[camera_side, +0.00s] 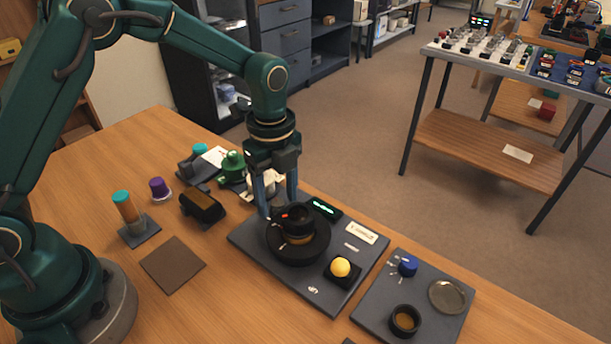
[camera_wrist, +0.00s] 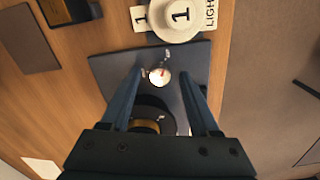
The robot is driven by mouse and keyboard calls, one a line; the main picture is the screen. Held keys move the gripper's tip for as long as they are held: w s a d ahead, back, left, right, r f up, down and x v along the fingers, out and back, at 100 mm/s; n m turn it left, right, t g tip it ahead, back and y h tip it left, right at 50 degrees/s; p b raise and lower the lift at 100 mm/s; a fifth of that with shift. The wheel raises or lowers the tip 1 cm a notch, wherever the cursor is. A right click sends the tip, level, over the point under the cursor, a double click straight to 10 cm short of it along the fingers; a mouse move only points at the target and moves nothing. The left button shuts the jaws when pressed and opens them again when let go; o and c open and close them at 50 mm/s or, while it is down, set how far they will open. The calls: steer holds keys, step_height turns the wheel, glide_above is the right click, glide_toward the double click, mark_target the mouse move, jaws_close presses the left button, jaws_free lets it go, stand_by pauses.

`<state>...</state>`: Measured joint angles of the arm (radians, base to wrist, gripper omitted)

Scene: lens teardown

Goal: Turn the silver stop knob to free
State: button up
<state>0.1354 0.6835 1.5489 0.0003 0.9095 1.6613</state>
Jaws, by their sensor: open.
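The silver stop knob (camera_wrist: 160,77) is a small round knob with a red pointer mark. In the wrist view it sits on the dark grey board (camera_wrist: 110,66), with small white markings around it too small to read. My gripper (camera_wrist: 160,84) is open, with one finger on each side of the knob; I cannot tell whether they touch it. In the side view my gripper (camera_side: 278,207) points down at the back left of the black lens assembly (camera_side: 298,245). There the knob is mostly hidden by the fingers and lens.
The board also carries a yellow ball button (camera_side: 341,267) and a green-lit display (camera_side: 324,208). A second grey board with a blue knob (camera_side: 407,265) lies to the right. A green weight-like part (camera_side: 233,165) and a brown block (camera_side: 203,206) stand to the left.

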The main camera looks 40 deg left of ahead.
steer(key=shift+f, duration=0.3)
jaws_close()
